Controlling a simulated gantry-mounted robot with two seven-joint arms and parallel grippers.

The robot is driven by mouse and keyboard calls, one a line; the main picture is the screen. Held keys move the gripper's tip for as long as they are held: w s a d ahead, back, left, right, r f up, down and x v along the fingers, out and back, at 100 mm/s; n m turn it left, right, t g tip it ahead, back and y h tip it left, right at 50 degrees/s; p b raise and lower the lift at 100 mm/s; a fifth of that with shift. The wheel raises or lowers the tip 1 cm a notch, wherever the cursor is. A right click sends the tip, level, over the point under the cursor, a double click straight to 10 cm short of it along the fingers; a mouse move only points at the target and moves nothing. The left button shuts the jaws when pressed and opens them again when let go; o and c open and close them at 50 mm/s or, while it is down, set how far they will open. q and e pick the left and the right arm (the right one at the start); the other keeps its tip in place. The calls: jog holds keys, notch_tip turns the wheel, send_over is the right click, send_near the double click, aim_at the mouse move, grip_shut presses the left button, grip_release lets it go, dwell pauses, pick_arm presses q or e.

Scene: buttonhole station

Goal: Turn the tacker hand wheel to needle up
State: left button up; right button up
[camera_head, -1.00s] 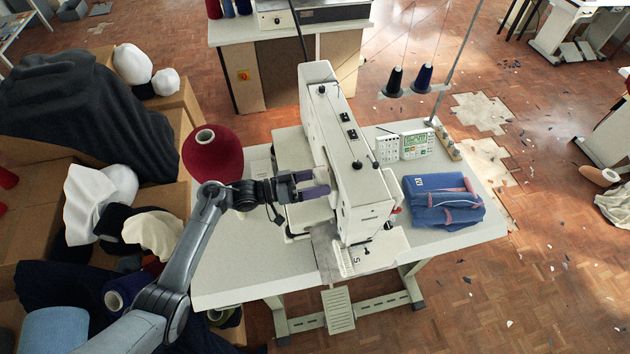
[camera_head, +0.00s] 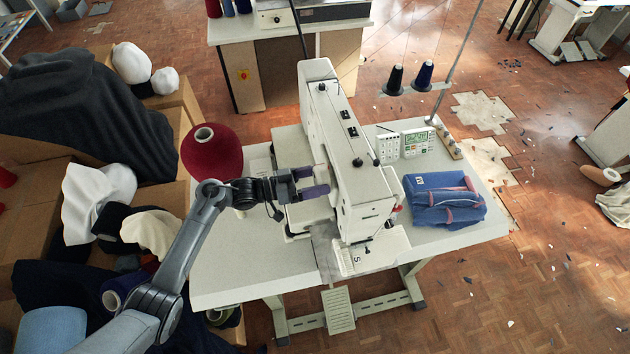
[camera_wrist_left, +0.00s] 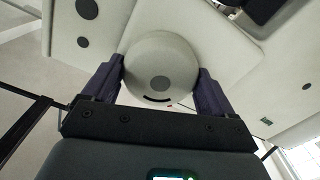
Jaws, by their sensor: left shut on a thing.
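The white tacker machine (camera_head: 338,140) stands on a pale table in the head view. My left gripper (camera_head: 316,183) reaches the machine's left side. In the left wrist view its two purple-grey fingers (camera_wrist_left: 160,84) are shut on the wheel, one at each side. The needle is not visible. My right gripper is not in view.
A folded blue garment (camera_head: 443,200) and a control panel (camera_head: 405,145) are right of the machine. Boxes with cloth and yarn crowd the left. The table's front left (camera_head: 240,265) is clear.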

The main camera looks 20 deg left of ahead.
pick_arm(q)
jog(key=m+b, duration=0.3)
jog(key=m, duration=0.2)
jog(key=shift+f+b, duration=0.2)
jog(key=shift+b, duration=0.1)
jog(key=m+b, duration=0.2)
jog(key=m, duration=0.1)
jog(key=shift+r+m, duration=0.1)
jog(key=shift+m, duration=0.2)
jog(key=shift+b, duration=0.3)
jog(key=shift+r+m, duration=0.1)
jog(key=shift+m, duration=0.3)
jog(key=o, duration=0.8)
